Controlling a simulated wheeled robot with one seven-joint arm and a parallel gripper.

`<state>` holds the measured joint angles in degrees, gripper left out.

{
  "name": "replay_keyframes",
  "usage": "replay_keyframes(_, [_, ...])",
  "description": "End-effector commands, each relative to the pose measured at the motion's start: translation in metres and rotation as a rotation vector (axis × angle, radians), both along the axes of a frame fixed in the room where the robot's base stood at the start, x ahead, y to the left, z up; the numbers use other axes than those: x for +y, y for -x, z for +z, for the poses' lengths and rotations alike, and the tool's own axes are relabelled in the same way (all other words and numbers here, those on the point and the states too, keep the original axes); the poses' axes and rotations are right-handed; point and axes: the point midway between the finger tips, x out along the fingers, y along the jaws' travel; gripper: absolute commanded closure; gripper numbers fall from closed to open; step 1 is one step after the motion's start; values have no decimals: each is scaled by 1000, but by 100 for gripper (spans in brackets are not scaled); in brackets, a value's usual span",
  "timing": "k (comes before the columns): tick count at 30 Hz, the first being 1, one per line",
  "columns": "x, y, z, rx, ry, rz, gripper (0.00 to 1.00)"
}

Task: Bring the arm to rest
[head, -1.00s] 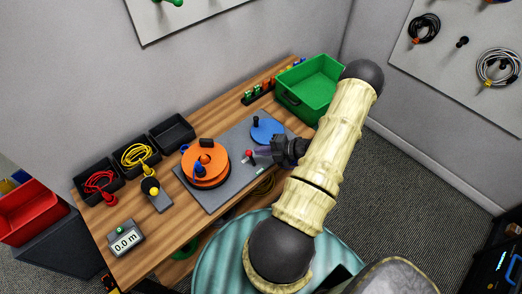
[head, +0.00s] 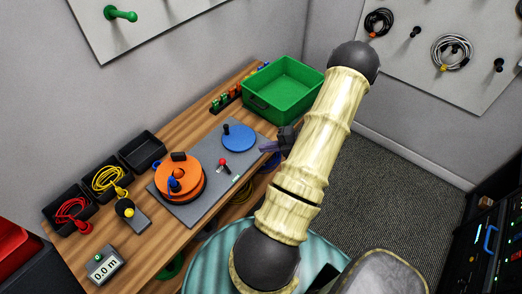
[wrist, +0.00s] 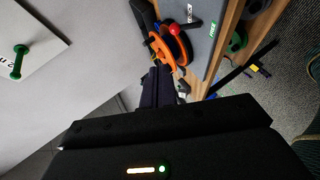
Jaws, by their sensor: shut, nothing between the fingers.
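My gripper (head: 270,147) is partly hidden behind my own pale arm in the head view. Its dark fingers point left, over the right edge of the grey mat (head: 195,210), near the blue disc (head: 238,138) and the red-knobbed lever (head: 223,163). In the wrist view my gripper's fingers (wrist: 157,85) are together with nothing between them. Beyond their tips is the orange reel (wrist: 172,47), with the red knob (wrist: 174,30) beside it. The orange reel (head: 180,182) sits on the mat in the head view.
A green bin (head: 283,92) stands at the table's far end. Black trays with a red cable (head: 72,212) and a yellow cable (head: 107,180), and an empty tray (head: 142,150), line the wall side. A meter (head: 105,265) reads 0.0 m. Pegboards hang on the walls.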

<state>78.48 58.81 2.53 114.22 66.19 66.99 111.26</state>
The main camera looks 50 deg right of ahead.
Motion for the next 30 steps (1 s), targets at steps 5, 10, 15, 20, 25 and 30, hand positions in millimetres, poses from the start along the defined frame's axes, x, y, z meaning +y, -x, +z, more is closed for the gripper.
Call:
replay_keyframes(5, [-1, 1, 0, 0, 0, -2, 100])
replay_keyframes(10, [-1, 0, 0, 0, 0, -2, 100])
replay_keyframes(15, [0, 0, 0, 0, 1, -2, 100])
replay_keyframes(20, [12, -7, 6, -7, 66, 84, 100])
replay_keyframes(25, [58, -25, 23, -62, 300, 412, 100])
replay_keyframes(30, [113, -35, 44, -196, 596, 868, 100])
